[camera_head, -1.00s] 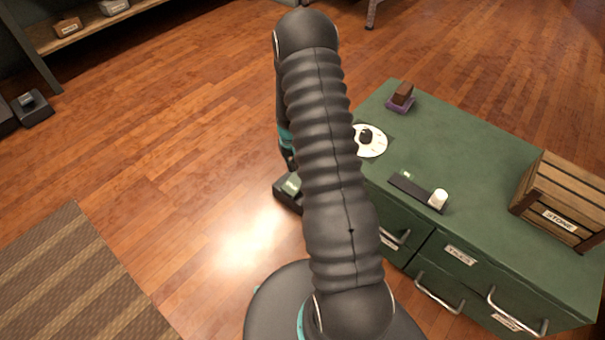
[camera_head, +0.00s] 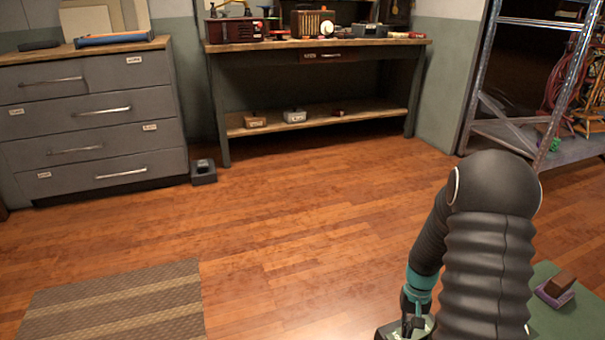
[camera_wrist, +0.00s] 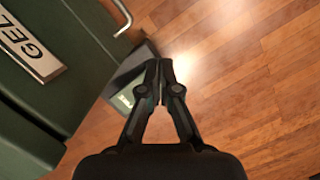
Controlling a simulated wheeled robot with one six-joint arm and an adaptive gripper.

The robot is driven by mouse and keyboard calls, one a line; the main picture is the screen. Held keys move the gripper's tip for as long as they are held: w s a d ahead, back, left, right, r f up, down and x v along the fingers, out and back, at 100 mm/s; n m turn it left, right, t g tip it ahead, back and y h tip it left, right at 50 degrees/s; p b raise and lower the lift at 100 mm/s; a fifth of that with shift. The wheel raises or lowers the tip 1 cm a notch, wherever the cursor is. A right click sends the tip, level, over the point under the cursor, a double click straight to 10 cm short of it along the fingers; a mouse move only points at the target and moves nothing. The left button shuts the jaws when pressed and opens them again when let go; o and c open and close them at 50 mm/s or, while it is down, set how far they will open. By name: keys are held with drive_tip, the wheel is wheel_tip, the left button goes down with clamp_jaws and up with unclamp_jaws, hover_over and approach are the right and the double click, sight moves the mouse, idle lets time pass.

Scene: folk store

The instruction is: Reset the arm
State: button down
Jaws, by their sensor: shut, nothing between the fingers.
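My gripper (camera_wrist: 159,72) is shut and empty in the wrist view, its two fingers meeting at the tips. It hangs over the wood floor beside a green cabinet (camera_wrist: 80,45) with a drawer label and a metal handle. A dark box with a pale green label (camera_wrist: 128,95) lies behind the fingers, close to the cabinet's side. In the head view my arm is bent at the lower right, and my gripper's fingertips are not clearly visible there.
The green cabinet's top (camera_head: 562,318) holds a brown block on a purple base (camera_head: 558,286). A grey drawer chest (camera_head: 95,120), a workbench (camera_head: 320,42) and a metal shelf rack (camera_head: 540,140) stand at the back. A striped mat (camera_head: 115,305) lies left. The middle floor is clear.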

drive_tip(key=s+a+r+n+t, duration=0.1)
drive_tip(key=s+a+r, duration=0.3)
drive_tip(key=r, duration=0.7)
drive_tip(key=s+a+r+t+p, duration=0.1)
drive_tip(key=s+a+r+t, duration=0.3)
drive_tip(key=s+r, duration=0.4)
drive_tip(key=s+a+r+n+t+p, duration=0.1)
drive_tip(key=s+a+r+t, duration=0.2)
drive_tip(key=r, duration=1.3)
drive_tip(key=shift+s+a+n+h, duration=0.3)
drive_tip(key=shift+s+a, duration=0.3)
drive_tip(key=shift+s, duration=1.1)
drive_tip(key=shift+r, duration=0.1)
